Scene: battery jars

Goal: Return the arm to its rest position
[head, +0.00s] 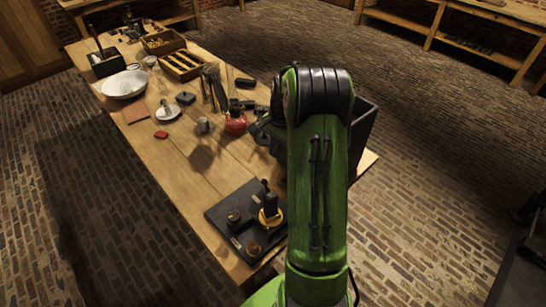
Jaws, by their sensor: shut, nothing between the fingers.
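My green arm (318,195) rises at the right of the middle in the head view and bends at a black joint near the top. My gripper (258,127) shows only as a small dark part poking out left of the arm, above the wooden table (180,165). Most of it is hidden behind the arm. It is shut, and nothing shows in it. A red kettle-like object (236,124) is just left of it in the picture; I cannot tell the gap between them.
A black tray (225,213) with brass pieces and a dark, yellow-based object (270,212) lies at the near end. A dark bin (363,130) stands behind my arm. A white bowl (124,85), a divided wooden box (182,64) and small items fill the far end. Brick floor surrounds the table.

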